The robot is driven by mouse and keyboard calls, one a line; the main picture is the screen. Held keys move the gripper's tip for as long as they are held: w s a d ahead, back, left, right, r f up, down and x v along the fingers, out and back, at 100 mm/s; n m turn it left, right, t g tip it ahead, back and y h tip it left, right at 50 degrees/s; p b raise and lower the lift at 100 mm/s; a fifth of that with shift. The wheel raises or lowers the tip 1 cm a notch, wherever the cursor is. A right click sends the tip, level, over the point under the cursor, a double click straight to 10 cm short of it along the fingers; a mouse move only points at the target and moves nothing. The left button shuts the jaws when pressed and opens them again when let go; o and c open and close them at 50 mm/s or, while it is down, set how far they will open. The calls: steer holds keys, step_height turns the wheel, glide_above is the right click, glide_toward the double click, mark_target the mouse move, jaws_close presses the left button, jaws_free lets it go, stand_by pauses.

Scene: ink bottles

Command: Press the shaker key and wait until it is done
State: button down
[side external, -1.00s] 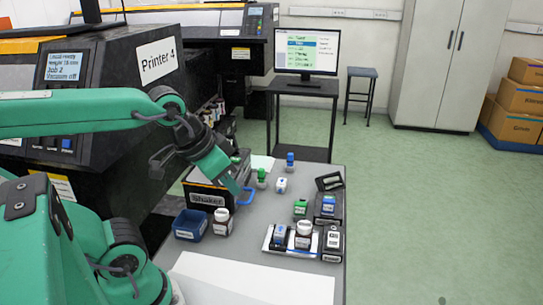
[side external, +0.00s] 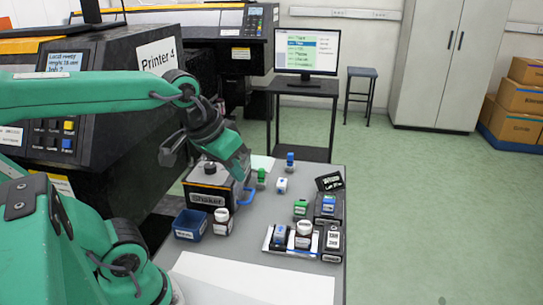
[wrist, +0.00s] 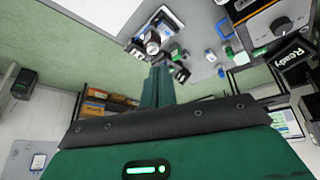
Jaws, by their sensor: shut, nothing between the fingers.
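The shaker (side external: 206,194) is a dark box with a pale front label and a blue handle on its right side. A black knob (side external: 210,168) stands on its top. In the wrist view the shaker (wrist: 262,28) is at the upper right, with a round knob. My gripper (side external: 241,168) is shut and empty, above and right of the knob, apart from it. In the wrist view my gripper (wrist: 156,80) points toward the table. A black panel (wrist: 298,57) reading "Ready" shows beside the shaker there. I cannot make out the key.
A white rack (side external: 293,246) holds bottles at the right. Small green and blue bottles stand behind. A white sheet (side external: 250,280) lies at the front. Printer 4 (side external: 100,110) is close on the left.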

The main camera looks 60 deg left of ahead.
steer(key=w+a+r+n+g, duration=0.2)
steer(key=w+a+n, duration=0.5)
steer(key=a+n, duration=0.25)
steer(key=w+a+r+n+g, duration=0.1)
steer(key=w+a+n+g, duration=0.1)
steer(key=w+a+n, duration=0.6)
steer(key=a+f+n+g, duration=0.1)
steer(key=a+f+n, duration=0.2)
steer(key=a+n, duration=0.4)
steer(key=a, duration=0.5)
steer(key=shift+s+a, duration=0.35)
steer(key=shift+a, duration=0.05)
step_height(320, 180, down, 14)
